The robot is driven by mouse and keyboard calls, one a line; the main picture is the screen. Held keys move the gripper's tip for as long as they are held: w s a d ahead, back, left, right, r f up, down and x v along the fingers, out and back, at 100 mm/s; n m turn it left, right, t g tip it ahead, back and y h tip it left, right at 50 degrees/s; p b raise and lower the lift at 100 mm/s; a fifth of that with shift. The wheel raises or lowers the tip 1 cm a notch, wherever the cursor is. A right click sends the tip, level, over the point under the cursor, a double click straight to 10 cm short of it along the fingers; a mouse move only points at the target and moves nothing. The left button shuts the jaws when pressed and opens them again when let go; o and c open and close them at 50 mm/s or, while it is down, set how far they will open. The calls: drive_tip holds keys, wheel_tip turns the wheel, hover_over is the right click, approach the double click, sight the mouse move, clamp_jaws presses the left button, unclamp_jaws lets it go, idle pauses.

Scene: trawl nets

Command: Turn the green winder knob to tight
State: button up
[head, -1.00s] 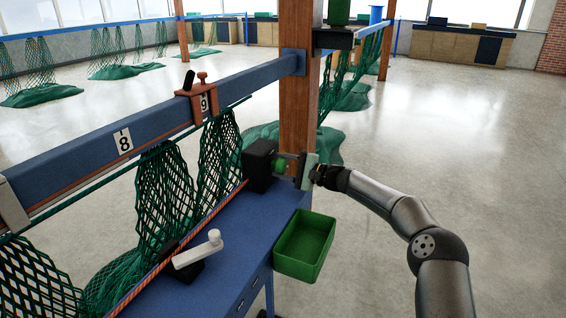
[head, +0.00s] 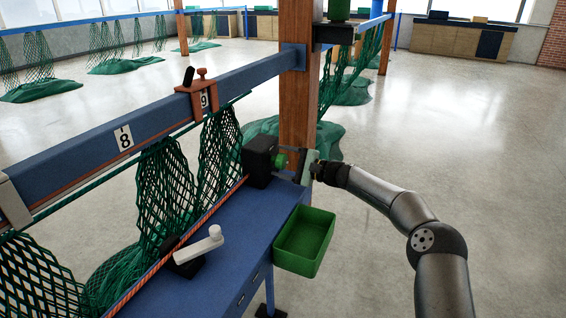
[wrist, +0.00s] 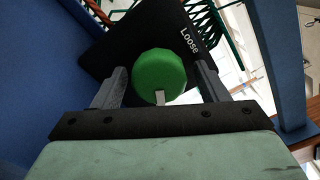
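The green winder knob (wrist: 158,76) sits on the face of a black winder box (wrist: 130,40). A white pointer mark (wrist: 160,97) shows on the knob's edge towards my palm. The word "Loose" is on the box to the knob's upper right. In the head view the box (head: 259,160) stands at the far end of the blue bench, with the knob (head: 281,161) on its right side. My gripper (wrist: 160,72) is open around the knob, one finger on each side. A narrow gap shows at the right finger; contact at the left is unclear. No "tight" label is visible.
A wooden post (head: 298,110) rises just behind the winder box. A green tray (head: 304,245) hangs at the bench's right edge, below my gripper. Green nets (head: 165,190) hang at the left. The floor at right is clear.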

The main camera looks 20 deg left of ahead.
drive_tip(key=s+d+b, duration=0.1)
drive_tip(key=d, duration=1.6)
drive_tip(key=shift+s+d, duration=0.15)
